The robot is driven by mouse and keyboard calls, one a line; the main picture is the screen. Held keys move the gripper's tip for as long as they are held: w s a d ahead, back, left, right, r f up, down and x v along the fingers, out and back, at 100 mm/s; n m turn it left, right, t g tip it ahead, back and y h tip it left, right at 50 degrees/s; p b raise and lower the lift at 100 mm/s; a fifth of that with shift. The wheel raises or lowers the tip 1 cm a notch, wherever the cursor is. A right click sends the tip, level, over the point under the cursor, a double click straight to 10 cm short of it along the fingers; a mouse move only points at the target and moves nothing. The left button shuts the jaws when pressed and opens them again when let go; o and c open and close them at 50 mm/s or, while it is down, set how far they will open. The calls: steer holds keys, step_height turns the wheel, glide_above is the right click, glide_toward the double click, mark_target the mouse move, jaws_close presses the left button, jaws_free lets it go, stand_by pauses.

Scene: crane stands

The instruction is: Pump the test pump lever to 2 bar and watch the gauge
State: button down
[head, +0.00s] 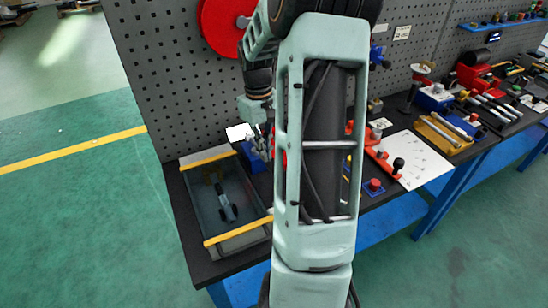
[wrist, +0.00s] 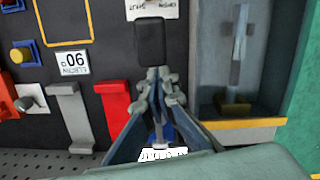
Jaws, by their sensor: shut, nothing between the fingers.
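My gripper (wrist: 156,76) is shut and empty in the wrist view. Its fingertips are at the lower end of a black block (wrist: 150,42), perhaps the pump lever's grip; I cannot tell whether they touch it. A blue part (wrist: 165,131), possibly the pump body, shows partly between and behind the fingers. In the head view my gripper (head: 263,150) is low over the bench, beside a blue block (head: 250,157), with my arm covering much of the area to its right. I cannot make out a gauge or its reading in either view.
A grey bin (head: 190,190) with yellow edges holds a dark tool, left of my gripper; the bin also shows in the wrist view (wrist: 240,123). A red bracket (wrist: 115,105) and a grey one (wrist: 69,110) stand close by. A pegboard (head: 160,70) rises behind the bench.

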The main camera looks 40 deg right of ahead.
step_height(320, 180, up, 12)
steer(key=w, duration=0.1)
stand_by(0.5)
steer(key=shift+w, duration=0.1)
stand_by(0.9)
